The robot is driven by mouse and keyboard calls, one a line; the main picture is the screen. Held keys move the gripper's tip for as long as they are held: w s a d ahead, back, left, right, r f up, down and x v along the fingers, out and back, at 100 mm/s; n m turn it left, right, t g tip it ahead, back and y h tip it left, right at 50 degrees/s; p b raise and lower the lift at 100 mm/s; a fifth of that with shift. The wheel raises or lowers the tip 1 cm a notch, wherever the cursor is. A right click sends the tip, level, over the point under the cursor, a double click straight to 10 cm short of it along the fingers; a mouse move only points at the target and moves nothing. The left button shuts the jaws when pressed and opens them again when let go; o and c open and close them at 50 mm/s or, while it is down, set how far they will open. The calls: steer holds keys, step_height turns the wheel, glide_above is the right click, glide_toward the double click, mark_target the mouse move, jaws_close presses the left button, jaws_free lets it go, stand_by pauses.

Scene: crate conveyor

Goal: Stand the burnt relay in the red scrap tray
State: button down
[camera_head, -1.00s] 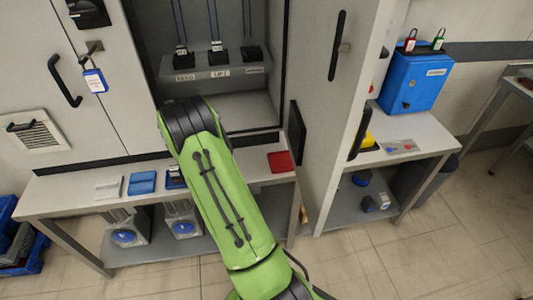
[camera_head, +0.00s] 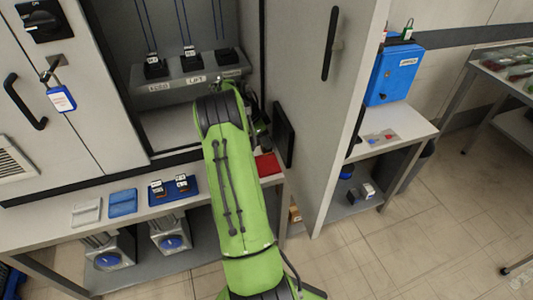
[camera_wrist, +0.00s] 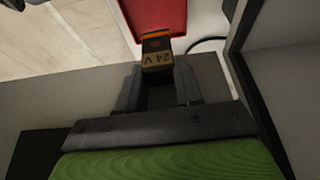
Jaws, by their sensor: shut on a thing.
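In the wrist view my gripper (camera_wrist: 158,88) is shut on a relay (camera_wrist: 157,58), a dark block with an orange band and a tan face marked 24 V. I take it for the burnt relay. The red scrap tray (camera_wrist: 160,14) shows just beyond the relay; whether they touch I cannot tell. In the head view the red scrap tray (camera_head: 268,166) lies on the right end of the bench, partly hidden by my green arm. The arm also hides the held relay there.
A blue tray (camera_head: 180,199) with two relays, a blue pad (camera_head: 123,202) and a pale pad (camera_head: 87,211) lie along the bench.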

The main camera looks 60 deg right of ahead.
mark_target(266, 153)
step_height(266, 153, down, 3)
steer(key=shift+r+b, duration=0.1)
steer(key=shift+b, duration=0.25)
steer(key=x, duration=0.2)
steer(key=b+x, duration=0.1)
steer(key=x, duration=0.1)
steer(key=shift+w+a+f, duration=0.25)
steer(key=shift+f+b, duration=0.2)
steer(key=shift+b, duration=0.1)
steer(key=c, duration=0.8)
jaws_free()
steer(key=shift+o, duration=0.3)
